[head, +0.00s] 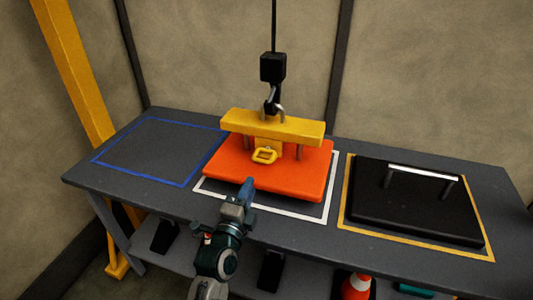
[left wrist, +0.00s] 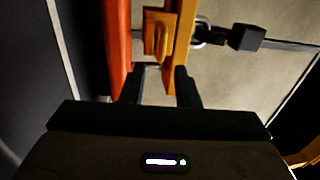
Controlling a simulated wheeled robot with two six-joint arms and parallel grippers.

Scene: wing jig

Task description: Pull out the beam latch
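A yellow lifting beam (head: 272,126) hangs from the hook over an orange plate (head: 300,178). The beam latch (head: 265,156), a yellow loop handle, sits on the front of the beam's middle. My left gripper (head: 249,186) is in front of the latch, apart from it, over the plate's front edge. In the left wrist view my left gripper (left wrist: 160,74) has its two dark fingers apart with nothing between them. There the latch (left wrist: 154,32) shows just beyond the fingertips, beside the beam (left wrist: 181,45) and the orange plate (left wrist: 117,45). My right gripper is not in view.
A black hoist block and hook (head: 272,70) hang above the beam. A black plate with a pale-topped handle (head: 415,205) lies in a yellow outline at right. A blue outlined area (head: 160,150) at left is empty. An orange cone (head: 357,287) stands below the table.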

